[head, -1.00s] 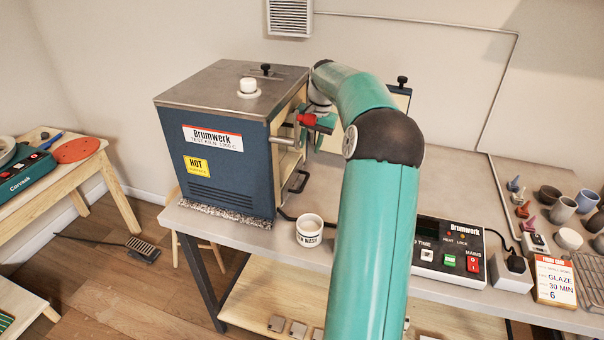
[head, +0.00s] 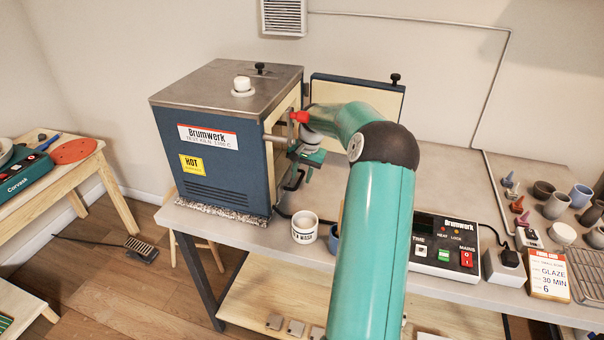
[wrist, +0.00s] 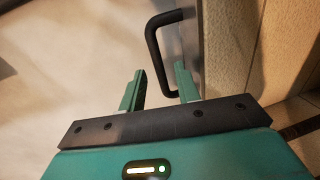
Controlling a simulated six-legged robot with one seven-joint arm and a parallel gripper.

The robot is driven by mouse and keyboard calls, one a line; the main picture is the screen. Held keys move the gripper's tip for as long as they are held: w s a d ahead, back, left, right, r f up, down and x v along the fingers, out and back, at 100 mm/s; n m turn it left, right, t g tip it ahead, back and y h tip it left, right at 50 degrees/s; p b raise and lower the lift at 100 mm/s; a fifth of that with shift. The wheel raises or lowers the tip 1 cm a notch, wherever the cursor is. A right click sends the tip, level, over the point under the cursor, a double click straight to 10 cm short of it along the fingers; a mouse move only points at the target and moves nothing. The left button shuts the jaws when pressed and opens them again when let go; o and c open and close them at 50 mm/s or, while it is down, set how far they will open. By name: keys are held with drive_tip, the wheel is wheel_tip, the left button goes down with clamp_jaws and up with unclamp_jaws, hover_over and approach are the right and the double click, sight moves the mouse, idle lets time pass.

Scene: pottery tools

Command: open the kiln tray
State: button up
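The blue kiln (head: 215,150) with a grey metal top stands at the left end of the bench. Its door (head: 357,110) hangs open on the far right side. My gripper (head: 308,163) is at the kiln's open side. In the wrist view my gripper (wrist: 160,70) is open, with the handle just beyond and roughly between its fingertips. I cannot tell whether they touch.
A red-tipped lever (head: 300,117) juts out above my gripper. A white cup (head: 305,227) and a blue cup (head: 333,240) stand below. The control box (head: 444,245) and several small pots are to the right. Pale brick (wrist: 235,45) lies right of the handle.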

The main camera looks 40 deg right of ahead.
drive_tip(key=shift+w, duration=0.1)
drive_tip(key=shift+c, duration=0.2)
clamp_jaws()
drive_tip(key=s+d, duration=0.3)
drive_tip(key=s, duration=0.2)
drive_tip(key=s+d, duration=0.2)
drive_tip(key=s, duration=0.4)
drive_tip(key=s+d, duration=0.3)
drive_tip(key=s, duration=0.2)
drive_tip(key=shift+s+d, duration=0.2)
drive_tip(key=shift+d, duration=0.1)
drive_tip(key=shift+r, duration=0.1)
drive_tip(key=shift+o, duration=0.2)
unclamp_jaws()
